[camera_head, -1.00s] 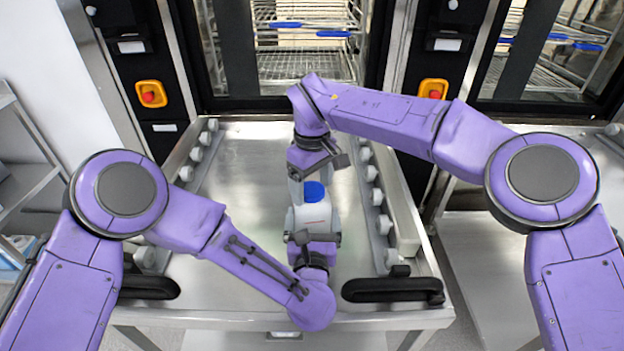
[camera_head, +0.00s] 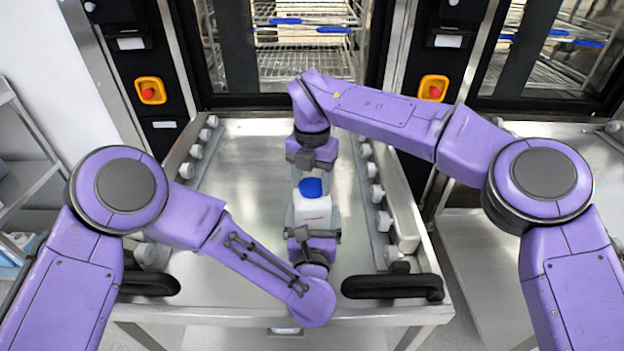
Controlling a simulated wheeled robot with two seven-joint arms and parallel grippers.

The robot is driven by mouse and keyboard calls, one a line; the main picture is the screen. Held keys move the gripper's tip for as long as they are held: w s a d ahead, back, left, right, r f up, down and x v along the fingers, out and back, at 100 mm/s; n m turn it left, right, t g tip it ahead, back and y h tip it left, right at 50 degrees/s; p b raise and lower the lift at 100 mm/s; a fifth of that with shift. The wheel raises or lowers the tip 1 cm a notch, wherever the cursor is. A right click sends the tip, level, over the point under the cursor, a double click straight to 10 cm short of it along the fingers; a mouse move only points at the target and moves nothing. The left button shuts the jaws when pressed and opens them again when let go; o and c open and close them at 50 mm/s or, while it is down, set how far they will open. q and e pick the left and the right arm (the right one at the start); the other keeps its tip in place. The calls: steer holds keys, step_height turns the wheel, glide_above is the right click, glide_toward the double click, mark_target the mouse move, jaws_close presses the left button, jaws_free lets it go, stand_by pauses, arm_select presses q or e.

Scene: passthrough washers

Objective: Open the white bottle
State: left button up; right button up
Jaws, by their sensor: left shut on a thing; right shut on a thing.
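The white bottle (camera_head: 313,209) with its blue cap (camera_head: 311,187) is held over the middle of the steel table. My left gripper (camera_head: 312,220) comes from the near side and is shut on the bottle's body, with a finger along each side. My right gripper (camera_head: 311,179) comes from the far side and is shut on the blue cap. The cap sits at the top of the white body; I see no clear gap between them. The bottle's lower part is hidden by my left gripper and wrist.
The steel table (camera_head: 240,170) is otherwise bare, with rows of white rollers along both sides. Black handles (camera_head: 393,288) stand at its near edge. A machine with wire racks (camera_head: 305,50) is behind it.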

steer(key=n, duration=1.8)
steer(key=shift+n, duration=0.3)
steer(key=n, duration=0.5)
steer(key=shift+n, duration=0.4)
steer(key=n, duration=0.6)
steer(key=shift+r+n, duration=0.1)
steer(key=shift+n, duration=0.3)
steer(key=shift+r, duration=0.1)
steer(key=shift+r, duration=1)
